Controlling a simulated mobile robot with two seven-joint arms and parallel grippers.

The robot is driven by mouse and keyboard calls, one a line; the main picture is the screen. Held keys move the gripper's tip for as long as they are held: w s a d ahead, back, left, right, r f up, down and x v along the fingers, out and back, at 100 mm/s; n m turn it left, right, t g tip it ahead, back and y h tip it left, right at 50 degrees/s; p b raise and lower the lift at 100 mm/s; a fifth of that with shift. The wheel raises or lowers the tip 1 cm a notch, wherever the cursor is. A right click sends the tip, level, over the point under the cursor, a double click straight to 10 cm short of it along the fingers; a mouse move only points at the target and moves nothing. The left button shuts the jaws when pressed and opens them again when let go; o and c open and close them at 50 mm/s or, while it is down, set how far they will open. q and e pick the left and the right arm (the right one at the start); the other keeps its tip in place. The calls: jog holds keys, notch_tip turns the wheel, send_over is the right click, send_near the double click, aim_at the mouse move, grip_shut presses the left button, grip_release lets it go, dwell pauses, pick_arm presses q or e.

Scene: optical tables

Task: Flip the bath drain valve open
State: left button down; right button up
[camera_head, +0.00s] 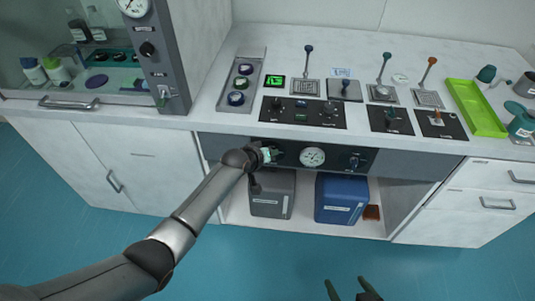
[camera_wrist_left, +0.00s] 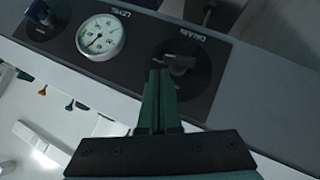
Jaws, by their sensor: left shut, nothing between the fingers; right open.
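The drain valve (camera_wrist_left: 205,75) is a dark round disc with a short dark handle, under the label "DRAIN" in the left wrist view. In the head view it sits on the dark front panel left of the gauge, mostly hidden by my left gripper (camera_head: 268,155). My left gripper (camera_wrist_left: 158,72) is shut and empty. Its fingertips are right at the valve handle (camera_wrist_left: 180,63), overlapping its end in the wrist view; I cannot tell whether they touch. My right gripper (camera_head: 353,287) is open and empty, low in the head view, far from the panel.
A round white gauge (camera_head: 312,157) and another knob (camera_head: 354,161) are on the same panel. A grey bin (camera_head: 272,194) and a blue bin (camera_head: 341,199) stand below. Upright levers and a green tray (camera_head: 474,107) are on the counter above. The floor in front is clear.

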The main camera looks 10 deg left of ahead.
pick_arm(q)
jog(key=shift+r+p, duration=0.3)
jog(key=shift+r, duration=0.15)
jog(key=s+a+r+p, duration=0.2)
jog(key=s+r+p, duration=0.2)
jog(key=s+r, duration=0.3)
jog(key=shift+a+r, duration=0.4)
jog(key=shift+r, duration=1.45)
